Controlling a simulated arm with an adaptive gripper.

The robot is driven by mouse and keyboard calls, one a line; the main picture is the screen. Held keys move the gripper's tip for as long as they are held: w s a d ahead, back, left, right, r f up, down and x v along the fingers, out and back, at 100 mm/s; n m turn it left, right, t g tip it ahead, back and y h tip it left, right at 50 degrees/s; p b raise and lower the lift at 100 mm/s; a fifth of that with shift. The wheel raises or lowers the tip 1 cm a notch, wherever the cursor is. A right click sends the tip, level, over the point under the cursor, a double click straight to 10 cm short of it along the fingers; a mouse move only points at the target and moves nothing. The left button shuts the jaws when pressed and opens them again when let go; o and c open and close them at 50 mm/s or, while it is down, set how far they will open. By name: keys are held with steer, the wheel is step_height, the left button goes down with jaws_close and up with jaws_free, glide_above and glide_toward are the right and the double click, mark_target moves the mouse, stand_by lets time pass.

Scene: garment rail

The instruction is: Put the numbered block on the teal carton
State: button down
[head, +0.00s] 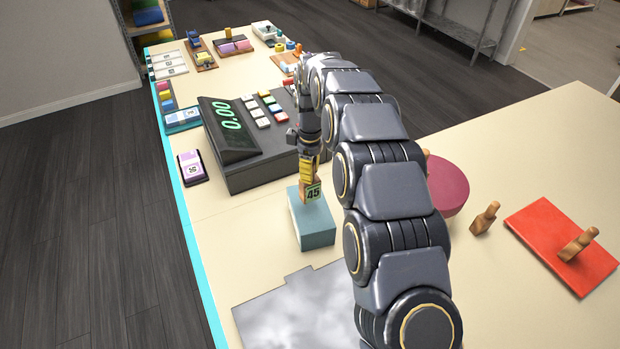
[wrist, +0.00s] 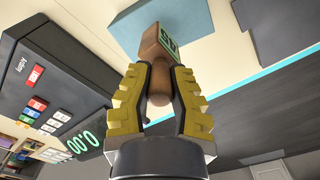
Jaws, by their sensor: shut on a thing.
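The numbered block (head: 313,192) is a brown wooden piece with a green label reading 45. My gripper (head: 310,172) points down and is shut on it. In the wrist view the yellow fingers (wrist: 160,92) close around the block's rounded knob, and the block (wrist: 158,45) extends toward the teal carton (wrist: 180,22). In the head view the teal carton (head: 315,228) stands on the table directly below the block. The block's lower end is at or just above the carton's top; I cannot tell whether they touch.
A dark cash register (head: 250,165) with a green display stands close behind and left of the carton. A grey sheet (head: 290,305) lies in front. A round maroon object (head: 448,186), a wooden peg piece (head: 485,218) and a red board (head: 560,240) are to the right.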

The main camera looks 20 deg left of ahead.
steer(key=shift+f, duration=1.35)
steer(key=shift+f, duration=0.1)
steer(key=c, duration=1.1)
jaws_free()
step_height(320, 180, up, 11)
steer(key=shift+r, duration=0.1)
steer(key=shift+s+r, duration=0.1)
steer(key=shift+r, duration=0.4)
steer(key=shift+d, duration=0.1)
